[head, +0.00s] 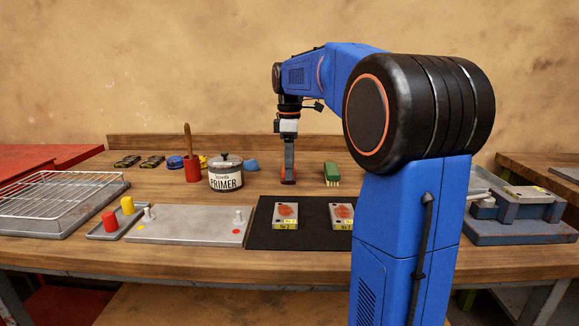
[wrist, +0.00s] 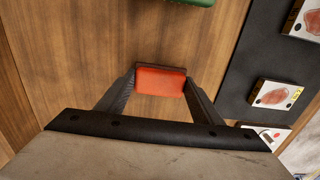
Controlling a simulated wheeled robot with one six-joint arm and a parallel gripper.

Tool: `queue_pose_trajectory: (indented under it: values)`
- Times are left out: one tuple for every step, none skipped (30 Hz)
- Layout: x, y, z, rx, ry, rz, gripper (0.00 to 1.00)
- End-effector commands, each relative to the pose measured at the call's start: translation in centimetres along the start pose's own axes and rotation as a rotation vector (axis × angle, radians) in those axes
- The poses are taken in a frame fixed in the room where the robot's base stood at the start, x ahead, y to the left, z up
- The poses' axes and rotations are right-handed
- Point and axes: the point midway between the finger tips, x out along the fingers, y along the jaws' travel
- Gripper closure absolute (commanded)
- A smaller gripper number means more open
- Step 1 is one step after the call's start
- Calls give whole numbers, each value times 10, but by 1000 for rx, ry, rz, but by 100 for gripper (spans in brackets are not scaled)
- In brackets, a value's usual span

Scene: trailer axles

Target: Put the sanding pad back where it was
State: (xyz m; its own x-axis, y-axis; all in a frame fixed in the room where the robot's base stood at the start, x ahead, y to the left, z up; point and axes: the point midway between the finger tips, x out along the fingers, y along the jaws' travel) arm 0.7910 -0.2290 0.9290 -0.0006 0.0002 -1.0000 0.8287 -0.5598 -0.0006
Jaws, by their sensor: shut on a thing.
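The sanding pad appears to be the red-orange block (wrist: 160,81) between my fingers in the wrist view. My gripper (head: 288,178) reaches straight down over the back middle of the bench, and its fingers (wrist: 159,84) are shut on the block's two sides. Only a little of the red block (head: 288,182) shows at the fingertips in the head view. It is at or just above the wood; I cannot tell whether it touches.
The primer pot (head: 226,174) stands to the left. A black mat (head: 267,232) with picture cards lies in front. A grey plate (head: 190,228) with pegs is front left. A wire rack (head: 60,193) is far left.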

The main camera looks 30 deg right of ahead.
Motion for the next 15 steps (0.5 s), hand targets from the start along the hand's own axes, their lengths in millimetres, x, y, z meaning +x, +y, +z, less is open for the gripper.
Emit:
queue_pose_trajectory:
  values:
    - [2, 0, 0, 0, 0, 0, 64]
    - [3, 0, 0, 0, 0, 0, 64]
    - [3, 0, 0, 0, 0, 1, 64]
    - [2, 0, 0, 0, 0, 1, 64]
    - [2, 0, 0, 0, 0, 1, 64]
    - [2, 0, 0, 0, 0, 1, 64]
    - [2, 0, 0, 0, 0, 1, 64]
    - [3, 0, 0, 0, 0, 1, 64]
    - [3, 0, 0, 0, 0, 0, 64]
    - [4, 0, 0, 0, 0, 0, 64]
    - [5, 0, 0, 0, 0, 0, 64]
    - [5, 0, 0, 0, 0, 0, 37]
    - [5, 0, 0, 0, 0, 0, 30]
    - [5, 0, 0, 0, 0, 0, 23]
    - [5, 0, 0, 0, 0, 0, 21]
